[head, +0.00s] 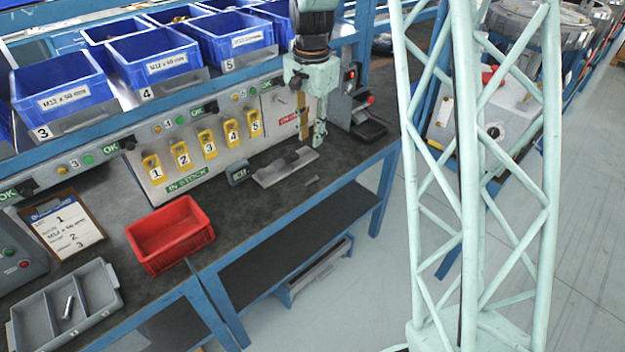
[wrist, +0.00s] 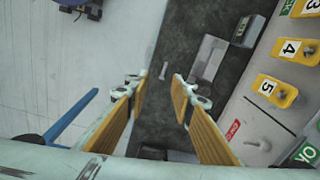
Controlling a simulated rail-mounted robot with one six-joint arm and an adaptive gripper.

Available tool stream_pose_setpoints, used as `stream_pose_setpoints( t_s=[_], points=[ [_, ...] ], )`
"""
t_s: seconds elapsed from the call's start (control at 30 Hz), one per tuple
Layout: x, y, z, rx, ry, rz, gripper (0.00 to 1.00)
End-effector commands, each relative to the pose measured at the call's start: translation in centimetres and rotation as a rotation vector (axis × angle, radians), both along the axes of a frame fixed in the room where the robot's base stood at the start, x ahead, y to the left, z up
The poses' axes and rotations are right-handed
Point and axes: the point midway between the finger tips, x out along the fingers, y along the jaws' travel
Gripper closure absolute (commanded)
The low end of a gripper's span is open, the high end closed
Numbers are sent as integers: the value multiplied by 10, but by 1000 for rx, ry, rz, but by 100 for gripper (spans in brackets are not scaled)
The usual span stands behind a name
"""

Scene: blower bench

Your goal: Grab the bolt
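A small grey bolt (head: 312,181) lies on the dark bench top near its front edge in the head view. In the wrist view the bolt (wrist: 164,70) lies just beyond the fingertips, roughly in line with the gap between them. My gripper (wrist: 158,90) is open and empty, its two yellow-padded fingers apart. In the head view my gripper (head: 318,130) points down above the bench, higher than the bolt and not touching it. Another metal bolt (head: 68,307) lies in the grey divided tray (head: 108,277) at the lower left.
A grey metal plate (head: 272,178) with a dark piece on it lies left of the loose bolt. A red bin (head: 170,232) stands farther left. Blue bins (head: 62,82) and a panel with yellow numbered tags (head: 205,143) line the back. Bare bench surrounds the bolt.

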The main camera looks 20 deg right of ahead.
Motion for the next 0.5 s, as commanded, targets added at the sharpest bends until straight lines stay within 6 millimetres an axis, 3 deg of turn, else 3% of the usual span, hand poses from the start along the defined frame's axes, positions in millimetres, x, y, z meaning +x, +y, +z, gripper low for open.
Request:
stream_pose_setpoints(
  t_s=[0.3,0.5],
  points=[
    [27,-16,-48,8,30,-106,78],
    [35,-23,-67,11,39,-148,78]
  ],
)
